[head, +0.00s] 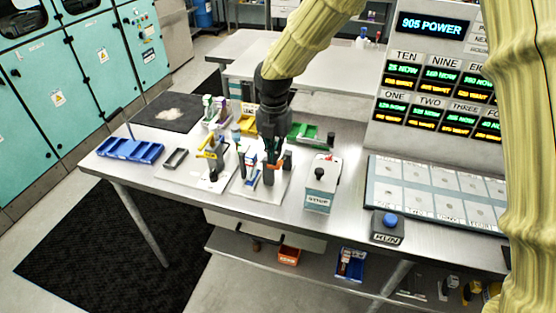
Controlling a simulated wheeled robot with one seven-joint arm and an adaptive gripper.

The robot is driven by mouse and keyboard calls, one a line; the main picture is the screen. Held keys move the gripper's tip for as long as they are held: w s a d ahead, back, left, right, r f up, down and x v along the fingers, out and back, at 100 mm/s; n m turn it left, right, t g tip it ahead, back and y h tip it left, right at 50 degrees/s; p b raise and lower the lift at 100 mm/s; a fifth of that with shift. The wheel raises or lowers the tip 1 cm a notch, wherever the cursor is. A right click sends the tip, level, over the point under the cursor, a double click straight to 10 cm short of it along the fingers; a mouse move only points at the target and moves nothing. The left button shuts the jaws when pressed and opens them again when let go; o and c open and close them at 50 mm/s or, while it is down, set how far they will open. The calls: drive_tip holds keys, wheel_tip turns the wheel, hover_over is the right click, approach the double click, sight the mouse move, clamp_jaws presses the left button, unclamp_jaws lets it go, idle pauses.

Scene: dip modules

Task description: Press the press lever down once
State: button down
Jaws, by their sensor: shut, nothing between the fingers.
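My gripper (271,155) points straight down over the middle of the table, its fingers closed and empty. It is over a small fixture on a pale base plate (248,190), which has blue and orange parts beside the fingers. Left of it stands another small fixture with a yellow arm (208,154) and a dark knob on a second pale plate (178,177). I cannot tell for certain which part is the press lever. My gripper hides much of the nearer fixture, and whether the fingers touch it is unclear.
Blue bins (130,150) stand at the table's left, and a green bin (303,132) is behind my gripper. A display panel (430,80) rises at the back right.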

wheel_tip(320, 180, down, 7)
drive_tip(key=b, duration=0.1)
drive_tip(key=shift+b, duration=0.4)
idle(1.8)
wheel_tip(320, 180, up, 13)
drive_tip(key=p, duration=1)
idle(1.0)
drive_tip(key=shift+f, duration=0.1)
